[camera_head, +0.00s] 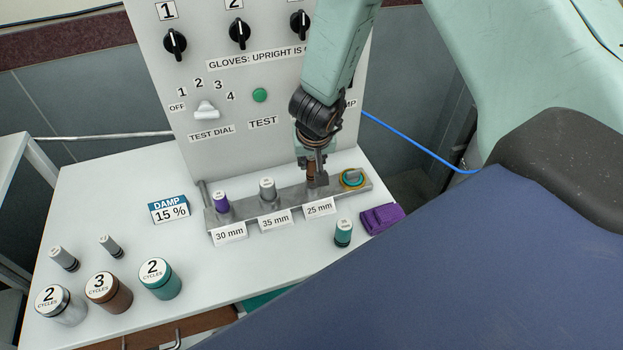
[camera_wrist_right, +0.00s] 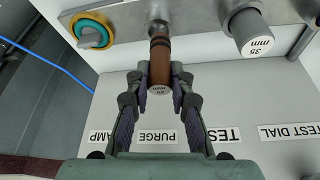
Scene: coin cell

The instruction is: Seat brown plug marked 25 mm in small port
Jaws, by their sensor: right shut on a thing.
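The brown plug (camera_wrist_right: 160,67) is between the fingers of my right gripper (camera_wrist_right: 160,88). In the head view the right gripper (camera_head: 314,164) is shut on the brown plug (camera_head: 311,174), directly above the rail (camera_head: 290,206) behind the 25 mm label (camera_head: 320,208). I cannot tell how far the neck is inside the port. My left gripper is not in view.
A purple plug (camera_head: 221,203) and a grey plug (camera_head: 267,190) stand in the rail. A ringed port (camera_head: 353,178) is at its right end. Jars stand front left; the control panel (camera_head: 190,100) rises behind.

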